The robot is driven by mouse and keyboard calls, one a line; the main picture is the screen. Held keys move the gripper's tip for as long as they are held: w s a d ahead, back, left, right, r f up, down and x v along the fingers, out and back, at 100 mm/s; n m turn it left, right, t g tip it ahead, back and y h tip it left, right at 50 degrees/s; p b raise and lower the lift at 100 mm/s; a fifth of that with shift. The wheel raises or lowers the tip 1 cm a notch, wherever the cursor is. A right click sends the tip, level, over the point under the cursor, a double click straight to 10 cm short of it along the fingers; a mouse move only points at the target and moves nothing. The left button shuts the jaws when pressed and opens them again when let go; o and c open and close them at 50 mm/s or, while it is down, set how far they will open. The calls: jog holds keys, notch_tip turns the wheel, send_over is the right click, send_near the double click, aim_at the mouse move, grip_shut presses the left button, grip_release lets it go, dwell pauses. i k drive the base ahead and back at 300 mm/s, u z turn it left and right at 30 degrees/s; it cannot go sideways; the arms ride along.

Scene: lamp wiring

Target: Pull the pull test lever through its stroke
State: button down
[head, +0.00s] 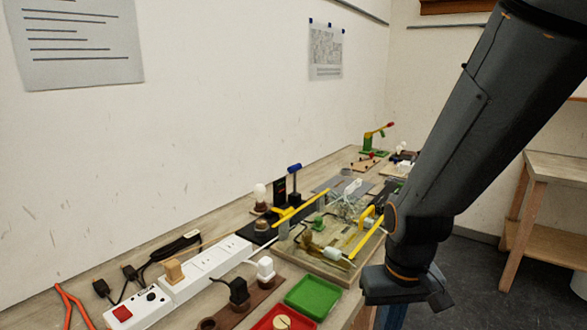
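A dark upright post with a blue handle (294,168) stands behind the middle of the bench, beside a black panel (279,190) with a small red mark. I cannot tell for certain which of these is the pull test lever. My gripper (405,288) hangs at the bench's front right side, nearer to me than both and apart from them. It points down, and its fingers are too dark and turned to read. Nothing shows held in it.
A wooden board (310,262) with yellow bars (367,238) lies left of my gripper. A white power strip (205,267), a green tray (313,297) and a red tray (283,321) are in front. A wall runs behind the bench. Floor shows at right.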

aim_at(294, 169)
jog(key=z, duration=0.5)
jog(key=k, duration=0.6)
jog(key=z, duration=0.9)
jog(key=i, duration=0.85)
jog(key=u, duration=0.7)
jog(key=i, duration=0.75)
jog(key=u, duration=0.8)
